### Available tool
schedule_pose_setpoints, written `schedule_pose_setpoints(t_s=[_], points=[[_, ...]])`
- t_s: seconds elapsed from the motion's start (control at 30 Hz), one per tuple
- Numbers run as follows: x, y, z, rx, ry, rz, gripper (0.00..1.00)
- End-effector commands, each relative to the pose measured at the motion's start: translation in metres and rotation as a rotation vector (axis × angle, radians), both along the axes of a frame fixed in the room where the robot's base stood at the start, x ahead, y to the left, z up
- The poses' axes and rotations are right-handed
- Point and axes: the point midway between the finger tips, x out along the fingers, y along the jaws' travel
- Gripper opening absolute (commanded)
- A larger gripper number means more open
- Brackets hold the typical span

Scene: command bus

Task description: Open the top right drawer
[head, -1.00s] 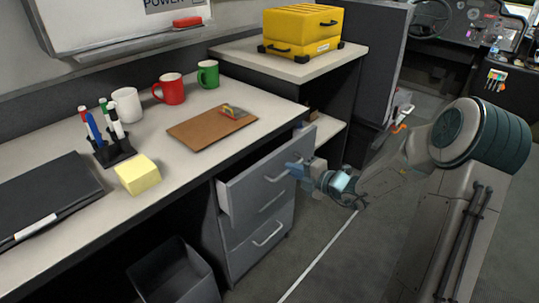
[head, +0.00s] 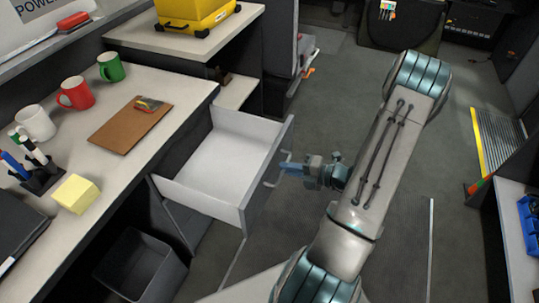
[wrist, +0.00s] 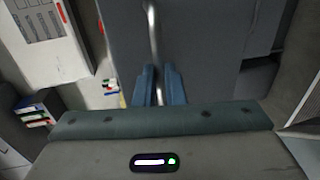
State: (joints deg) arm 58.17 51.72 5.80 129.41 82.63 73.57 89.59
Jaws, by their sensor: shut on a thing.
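The top right drawer (head: 222,160) is pulled well out from under the desk in the head view. Its white inside is visible and looks empty. Its metal bar handle (head: 273,168) is on the grey front. My gripper (head: 284,169) is at the handle, with its blue fingers on the bar. In the wrist view the fingers (wrist: 160,90) are on either side of the handle bar (wrist: 154,45), shut on it, with the grey drawer front (wrist: 205,50) beyond. The lower drawer is mostly hidden beneath the open one.
The desk (head: 150,85) holds a clipboard (head: 130,125), several mugs, a pen holder (head: 40,178) and a yellow note block (head: 76,193). A dark bin (head: 140,268) stands under the desk. A yellow case (head: 195,14) sits on the side cabinet. Grey floor (head: 410,190) lies open to the right.

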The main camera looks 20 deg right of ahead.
Motion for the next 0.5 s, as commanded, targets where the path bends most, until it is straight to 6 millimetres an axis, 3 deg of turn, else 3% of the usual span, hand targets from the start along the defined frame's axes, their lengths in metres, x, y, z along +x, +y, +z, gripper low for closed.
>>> schedule_pose_setpoints(t_s=[0.2, 0.5], points=[[-0.02, -0.022, 0.001, -0.004, -0.001, -0.004, 0.0], [-0.029, -0.03, 0.0, -0.004, -0.002, -0.004, 0.0]])
